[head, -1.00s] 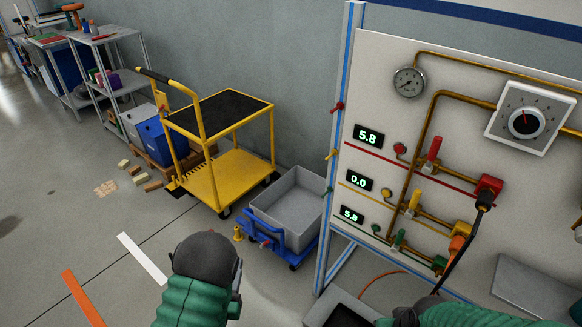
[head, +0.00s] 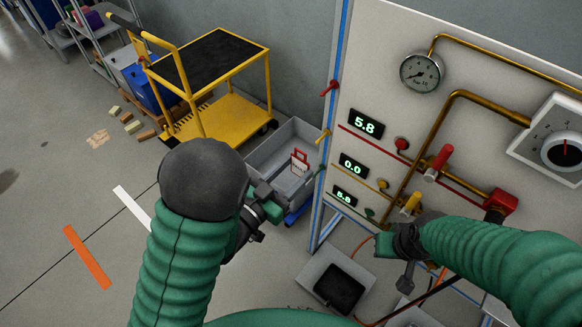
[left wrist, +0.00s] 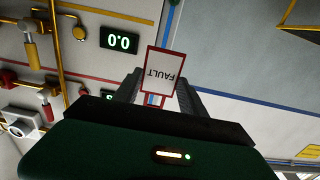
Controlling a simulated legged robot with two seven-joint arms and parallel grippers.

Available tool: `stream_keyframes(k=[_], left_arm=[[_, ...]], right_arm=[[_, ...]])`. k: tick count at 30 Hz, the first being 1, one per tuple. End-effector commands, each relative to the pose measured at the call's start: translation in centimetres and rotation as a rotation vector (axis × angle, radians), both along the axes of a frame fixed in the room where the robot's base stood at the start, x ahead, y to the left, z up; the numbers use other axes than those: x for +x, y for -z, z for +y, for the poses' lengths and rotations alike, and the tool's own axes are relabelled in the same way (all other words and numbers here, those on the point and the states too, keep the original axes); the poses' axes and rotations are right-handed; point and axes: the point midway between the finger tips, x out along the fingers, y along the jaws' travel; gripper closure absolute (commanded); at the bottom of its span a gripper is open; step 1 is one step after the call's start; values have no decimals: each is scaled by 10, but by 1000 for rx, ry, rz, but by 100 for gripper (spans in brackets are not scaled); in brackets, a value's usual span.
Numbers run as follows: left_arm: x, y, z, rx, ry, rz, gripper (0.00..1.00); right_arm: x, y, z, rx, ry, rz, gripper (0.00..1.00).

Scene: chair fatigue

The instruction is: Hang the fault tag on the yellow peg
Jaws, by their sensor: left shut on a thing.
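The fault tag (head: 299,165), a white card with a red border and a red loop on top, is held at the tips of my left gripper (head: 278,195). In the left wrist view the tag (left wrist: 163,72) stands between the two fingers, its FAULT lettering upside down. The yellow peg (head: 324,136) sticks out from the blue-striped post, between a red peg (head: 329,88) above and a green peg below. The tag is apart from it, to its lower left in the head view. My right gripper (head: 394,255) is near the panel's lower valves; its jaw opening is unclear.
A grey bin (head: 262,158) on a blue dolly stands behind the tag. A yellow cart (head: 225,115) is farther left. The panel (head: 385,75) with gauge, displays and valves fills the right. A tray (head: 338,285) lies below it. Open floor lies at left.

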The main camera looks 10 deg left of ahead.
Motion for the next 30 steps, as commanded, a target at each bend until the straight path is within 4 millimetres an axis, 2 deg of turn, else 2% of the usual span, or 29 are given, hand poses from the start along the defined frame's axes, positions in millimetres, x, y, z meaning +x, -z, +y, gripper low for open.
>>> stream_keyframes(k=[30], left_arm=[[62, 8, -41, -1, -1, 1, 89]], right_arm=[[0, -1, 0, 0, 0, 0, 100]])
